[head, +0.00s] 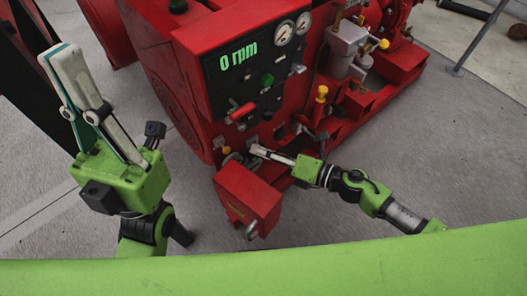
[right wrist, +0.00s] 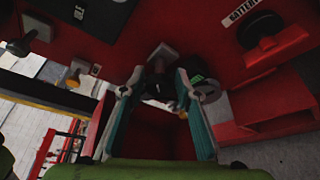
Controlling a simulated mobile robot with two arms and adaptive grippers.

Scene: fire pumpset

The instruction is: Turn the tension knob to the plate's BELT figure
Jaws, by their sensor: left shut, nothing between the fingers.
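In the head view, my right gripper (head: 256,151) reaches in low at the front of the red pumpset (head: 185,50), above a red box. In the right wrist view its two fingers (right wrist: 155,84) stand apart, with a small dark knob (right wrist: 158,88) between their tips. I cannot tell whether they touch it, or surely whether it is the tension knob. A grey round part (right wrist: 208,92) lies just right of the right fingertip, beside a small green display (right wrist: 197,79). No BELT figure is legible. My left gripper (head: 58,55) is raised at the left, shut and empty.
The red box (head: 247,198) stands below my right gripper. A BATTERY label (right wrist: 241,12) sits above a black round switch (right wrist: 260,31).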

